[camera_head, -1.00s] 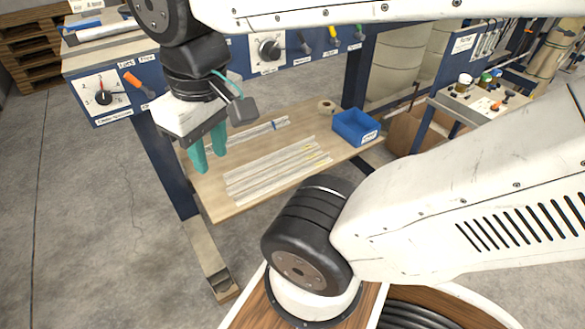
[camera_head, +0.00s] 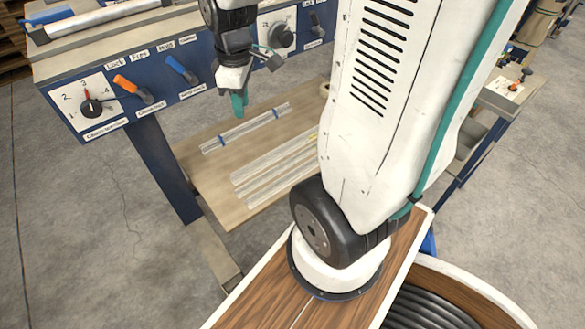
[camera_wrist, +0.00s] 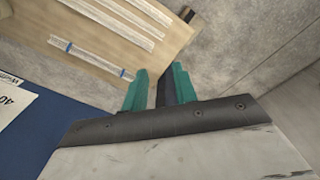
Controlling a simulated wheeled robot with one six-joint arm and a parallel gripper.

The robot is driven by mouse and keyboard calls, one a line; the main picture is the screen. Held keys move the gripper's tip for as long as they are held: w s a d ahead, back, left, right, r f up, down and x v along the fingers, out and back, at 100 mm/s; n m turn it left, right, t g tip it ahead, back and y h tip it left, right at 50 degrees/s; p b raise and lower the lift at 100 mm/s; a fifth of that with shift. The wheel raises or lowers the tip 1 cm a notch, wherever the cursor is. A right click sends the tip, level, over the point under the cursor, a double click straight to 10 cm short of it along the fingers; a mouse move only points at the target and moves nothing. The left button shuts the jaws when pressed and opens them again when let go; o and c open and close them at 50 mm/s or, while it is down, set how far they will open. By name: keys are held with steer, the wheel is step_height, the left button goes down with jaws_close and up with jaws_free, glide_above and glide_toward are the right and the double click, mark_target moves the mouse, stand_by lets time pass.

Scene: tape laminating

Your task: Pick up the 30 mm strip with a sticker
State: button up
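A pale strip with blue stickers (camera_head: 245,128) lies on the low wooden shelf (camera_head: 205,185). In the wrist view this strip (camera_wrist: 90,60) is at the upper left, with a blue mark near each end. Several other pale strips (camera_head: 270,172) lie in front of it, with small yellow marks towards their right end. I cannot read which strip is 30 mm. My gripper (camera_head: 239,103) has teal fingers pointing down and appears above the shelf behind the blue-marked strip. In the wrist view my gripper (camera_wrist: 159,78) shows its fingers apart with no strip between them.
The blue bench panel (camera_head: 150,85) with knobs and levers is above the shelf's back left. A bench leg (camera_head: 165,165) stands at the shelf's left. A small side table (camera_head: 505,95) is at the right. My arm hides the shelf's right part.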

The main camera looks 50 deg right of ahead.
steer(key=w+d+f+n, duration=0.2)
steer(key=d+f, duration=0.4)
steer(key=f, duration=0.2)
steer(key=n, duration=0.7)
glide_above(299, 173)
steer(key=shift+g, duration=0.4)
steer(key=f, duration=1.7)
steer(key=a+f, duration=0.1)
steer(key=f, duration=0.8)
steer(key=shift+w+f, duration=0.1)
steer(key=shift+w+d+f, duration=0.1)
steer(key=shift+d+f, duration=0.1)
steer(key=shift+f, duration=0.7)
steer(key=shift+w+d+f, duration=0.1)
steer(key=shift+d+f, duration=0.05)
steer(key=shift+f, duration=0.7)
steer(key=shift+w+d+f, duration=0.1)
steer(key=shift+d+f, duration=0.1)
steer(key=shift+f, duration=0.7)
jaws_close()
